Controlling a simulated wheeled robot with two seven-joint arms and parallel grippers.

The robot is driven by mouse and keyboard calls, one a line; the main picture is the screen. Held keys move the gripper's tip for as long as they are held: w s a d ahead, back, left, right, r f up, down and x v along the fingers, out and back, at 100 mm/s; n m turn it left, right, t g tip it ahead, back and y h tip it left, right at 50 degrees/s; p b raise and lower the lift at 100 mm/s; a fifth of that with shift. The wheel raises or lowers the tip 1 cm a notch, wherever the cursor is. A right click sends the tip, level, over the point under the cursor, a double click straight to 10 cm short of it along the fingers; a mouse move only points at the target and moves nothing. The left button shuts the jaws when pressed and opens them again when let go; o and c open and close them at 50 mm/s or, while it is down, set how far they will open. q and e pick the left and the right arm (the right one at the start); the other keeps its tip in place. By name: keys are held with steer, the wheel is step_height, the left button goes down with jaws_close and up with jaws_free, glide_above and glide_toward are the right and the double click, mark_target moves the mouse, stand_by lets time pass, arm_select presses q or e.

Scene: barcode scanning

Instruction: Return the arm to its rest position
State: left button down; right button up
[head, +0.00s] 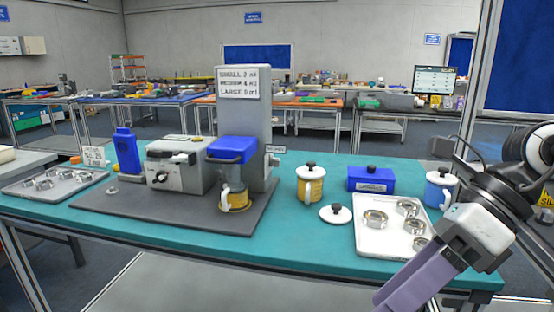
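My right arm (522,175) comes in from the right edge. Its gripper (405,292) points down and left at the lower right, with a pale body and purple fingers. The gripper lies in front of the teal table's (310,231) front right edge and the lower right corner of a white tray (373,243). The fingertips run to the bottom edge of the picture, so whether they are apart cannot be told. No held object shows. My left arm and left gripper are not in view.
A grey machine (244,112) with a blue-topped unit stands on a dark base at centre left. A yellow mug (313,186), loose lid (336,214), blue box (370,179) and blue mug (433,192) stand to its right. Another tray (30,195) with rings is at left.

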steer(key=a+r+m+y, duration=0.4)
steer(key=a+m+y, duration=0.2)
steer(key=a+y, duration=0.65)
steer(key=w+d+f+m+t+h+p, duration=0.1)
steer(key=w+d+f+m+t+h, duration=0.35)
steer(key=m+t, duration=0.6)
steer(key=w+d+f+m+t+h+p, duration=0.15)
steer(key=w+f+m+t, duration=0.5)
steer(key=m, duration=0.75)
steer(key=s+d+f+m+h, duration=0.1)
steer(key=d+f+m+h, duration=0.1)
steer(key=f+m+h, duration=0.3)
steer(key=s+d+f+m+h, duration=0.1)
steer(key=d+f+h, duration=0.1)
steer(key=f, duration=0.5)
steer(key=s+d+f+m+g+h, duration=0.2)
steer(key=s+f+m+g, duration=0.1)
steer(key=s+f, duration=0.5)
steer(key=s+d+f+m+g+h, duration=0.1)
steer(key=s+f+m+g, duration=0.3)
steer(key=s+f, duration=0.4)
step_height(320, 180, down, 6)
steer(key=shift+s+d+h, duration=0.35)
steer(key=shift+d+h, duration=0.05)
steer(key=shift+h, duration=0.45)
